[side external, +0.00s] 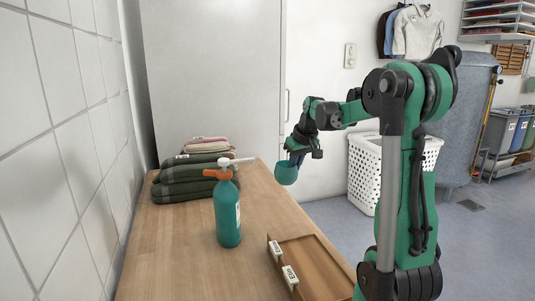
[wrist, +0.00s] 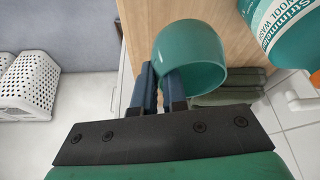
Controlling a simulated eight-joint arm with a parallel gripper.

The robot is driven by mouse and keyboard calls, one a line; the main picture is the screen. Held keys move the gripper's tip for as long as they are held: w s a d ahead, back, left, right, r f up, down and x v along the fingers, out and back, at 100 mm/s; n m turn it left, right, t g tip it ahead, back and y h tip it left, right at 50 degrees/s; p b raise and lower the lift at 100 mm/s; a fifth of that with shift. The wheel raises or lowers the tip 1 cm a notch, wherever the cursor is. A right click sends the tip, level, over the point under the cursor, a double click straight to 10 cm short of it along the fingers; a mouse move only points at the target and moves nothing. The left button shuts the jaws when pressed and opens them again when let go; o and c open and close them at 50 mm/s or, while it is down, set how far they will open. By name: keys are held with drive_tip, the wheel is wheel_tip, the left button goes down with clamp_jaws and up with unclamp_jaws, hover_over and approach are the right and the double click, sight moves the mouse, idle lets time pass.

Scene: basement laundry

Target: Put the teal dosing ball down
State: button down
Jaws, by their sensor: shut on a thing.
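The teal dosing ball (side external: 286,173) is a hollow cup shape. My gripper (side external: 297,157) is shut on it and holds it up near the right edge of the wooden counter, with the gripper tilted downward. In the wrist view, the ball (wrist: 190,52) is at the blue fingertips (wrist: 160,88), with its open mouth partly facing the camera. The fingers grip it at its left side there; the exact contact is partly hidden. I cannot tell how high it is above the counter.
A teal bottle (side external: 228,217) with an orange cap stands upright on the wooden counter (side external: 176,245). A brown wooden tray (side external: 318,262) with white tags lies at the front right. Folded green and pink textiles (side external: 185,187) are stacked behind. White laundry baskets (side external: 364,172) stand on the floor.

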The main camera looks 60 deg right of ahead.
wheel_tip(320, 180, down, 13)
drive_tip(key=shift+f, duration=0.15)
idle(0.4)
drive_tip(key=c, duration=0.9)
unclamp_jaws()
drive_tip(key=shift+f, duration=0.1)
drive_tip(key=v, duration=1.2)
drive_tip(key=w+a+n+t, duration=0.1)
drive_tip(key=a+n, duration=0.1)
drive_tip(key=a, duration=0.7)
drive_tip(key=w+a+n+t+y, duration=0.1)
drive_tip(key=w+a+n, duration=0.1)
drive_tip(key=a, duration=0.7)
drive_tip(key=w+a+n+t+y, duration=0.1)
drive_tip(key=w+a+n, duration=0.1)
drive_tip(key=a, duration=0.8)
drive_tip(key=shift+r+n+t, duration=0.25)
drive_tip(key=shift+n+t, duration=0.05)
